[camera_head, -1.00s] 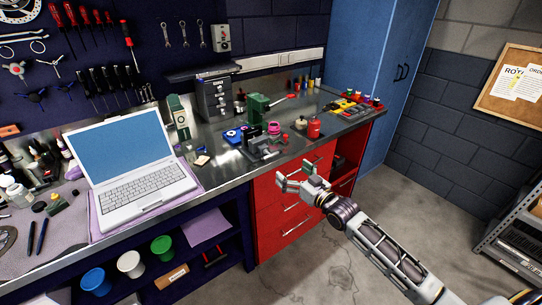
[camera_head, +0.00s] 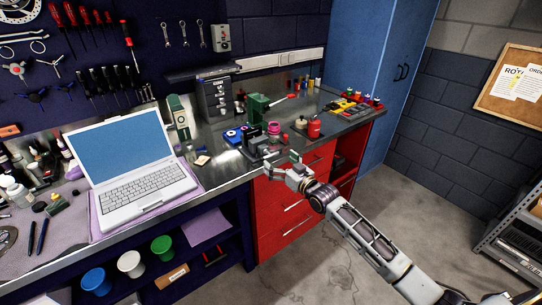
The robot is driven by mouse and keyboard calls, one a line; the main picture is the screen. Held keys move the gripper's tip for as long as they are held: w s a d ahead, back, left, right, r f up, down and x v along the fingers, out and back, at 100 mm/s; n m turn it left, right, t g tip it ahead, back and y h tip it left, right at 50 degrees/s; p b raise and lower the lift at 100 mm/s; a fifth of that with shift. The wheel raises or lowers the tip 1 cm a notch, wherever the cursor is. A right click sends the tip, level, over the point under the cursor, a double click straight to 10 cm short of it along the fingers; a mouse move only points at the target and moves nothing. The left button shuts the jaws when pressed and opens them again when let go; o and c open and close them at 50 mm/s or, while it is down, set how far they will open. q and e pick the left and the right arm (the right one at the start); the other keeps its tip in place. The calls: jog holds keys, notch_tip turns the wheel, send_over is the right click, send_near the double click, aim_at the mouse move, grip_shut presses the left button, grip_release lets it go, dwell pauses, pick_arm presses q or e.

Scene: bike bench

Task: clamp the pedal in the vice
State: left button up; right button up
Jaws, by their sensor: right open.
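A small dark grey vice (camera_head: 254,144) stands near the front edge of the metal bench, left of the red drawers' far side. A small dark piece (camera_head: 274,139) sits at the vice's right side, below a pink ring; I cannot tell whether it is the pedal or part of the vice. My right gripper (camera_head: 282,164) is open and appears empty, at the bench's front edge just in front of the vice. It partly covers the vice's lower right side. My left gripper is out of view.
A green tool (camera_head: 257,108) stands behind the vice, with a pink ring (camera_head: 274,128) and a red canister (camera_head: 314,129) to the right. A laptop (camera_head: 133,165) takes up the bench to the left. Red drawers (camera_head: 285,205) lie below the bench edge.

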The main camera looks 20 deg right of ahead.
aim_at(272, 155)
jog(key=shift+x, duration=2.65)
jog(key=shift+c, duration=0.3)
jog(key=c, duration=1)
